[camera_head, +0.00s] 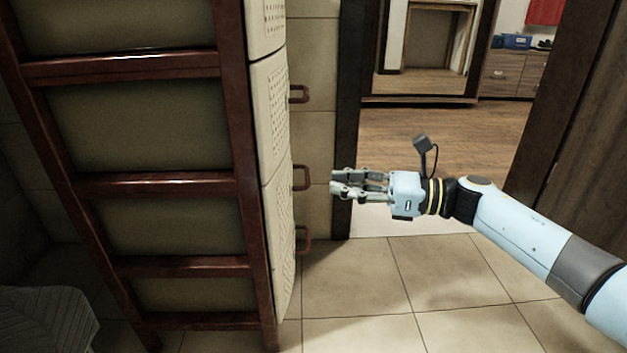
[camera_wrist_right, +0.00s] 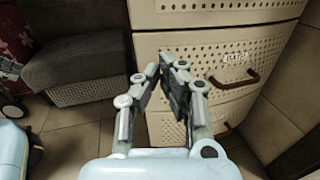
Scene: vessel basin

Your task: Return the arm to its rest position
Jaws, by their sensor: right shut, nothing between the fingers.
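My right arm comes in from the right in the head view. Its right gripper (camera_head: 347,185) is held out in front of the cabinet's drawer fronts, level with the lower handles. In the right wrist view the right gripper (camera_wrist_right: 166,70) is shut and empty, with its fingertips pointing at the perforated cream drawers (camera_wrist_right: 220,48). The fingers look apart from the drawers and from the handle. My left gripper is not in view.
A tall cabinet (camera_head: 234,110) with a red-brown frame and handles (camera_head: 302,178) stands at the left. Behind my arm a doorway opens onto a wooden floor (camera_head: 430,133). A dark door (camera_head: 590,120) stands at the right. The tiled floor (camera_head: 370,275) below is clear.

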